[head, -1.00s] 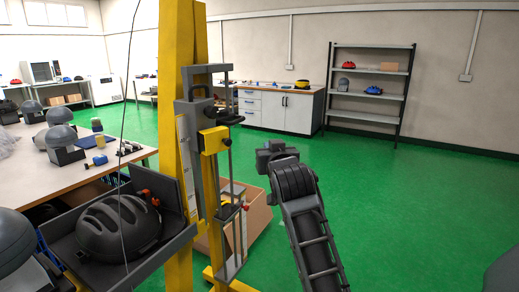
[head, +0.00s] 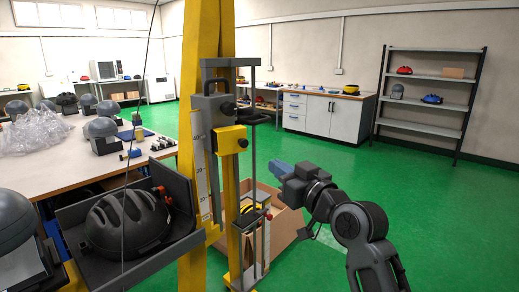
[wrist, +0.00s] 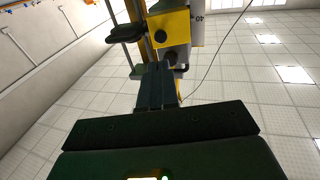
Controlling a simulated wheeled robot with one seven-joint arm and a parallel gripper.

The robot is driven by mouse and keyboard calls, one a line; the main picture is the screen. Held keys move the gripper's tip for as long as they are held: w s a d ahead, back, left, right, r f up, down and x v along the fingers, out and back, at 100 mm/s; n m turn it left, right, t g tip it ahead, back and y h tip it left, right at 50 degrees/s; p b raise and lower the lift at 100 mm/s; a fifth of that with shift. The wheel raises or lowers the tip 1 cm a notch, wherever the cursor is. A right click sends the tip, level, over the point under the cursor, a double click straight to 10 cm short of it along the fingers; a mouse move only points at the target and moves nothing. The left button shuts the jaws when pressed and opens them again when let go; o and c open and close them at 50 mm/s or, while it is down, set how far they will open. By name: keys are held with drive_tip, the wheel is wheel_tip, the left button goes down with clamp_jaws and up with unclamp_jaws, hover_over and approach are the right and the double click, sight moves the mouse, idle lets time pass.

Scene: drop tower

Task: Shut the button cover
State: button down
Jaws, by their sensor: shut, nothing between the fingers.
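A yellow box (head: 229,140) is mounted on the drop tower, with a dark round knob or button (head: 243,143) on its face. A dark flat piece (head: 252,118) sticks out to the right above it; it looks like the raised button cover, though I cannot be certain. My gripper (head: 279,170) is shut and empty, to the right of and lower than the box, apart from it. In the wrist view the shut fingers (wrist: 157,86) point toward the yellow box (wrist: 172,28), with the dark piece (wrist: 125,33) at its upper left.
The yellow column (head: 205,60) and thin guide rods stand around the box. A black helmet (head: 127,222) rests in a grey tray at left. A cardboard box (head: 286,225) stands on the floor behind the tower. The green floor at right is clear.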

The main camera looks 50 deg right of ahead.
sight(246, 145)
drive_tip(key=p+x, duration=0.2)
drive_tip(key=x, duration=1)
drive_tip(key=shift+d+r, duration=0.1)
drive_tip(key=w+d+b, duration=0.2)
drive_tip(key=d+b, duration=0.1)
drive_tip(key=shift+d, duration=0.2)
drive_tip(key=shift+r, duration=0.1)
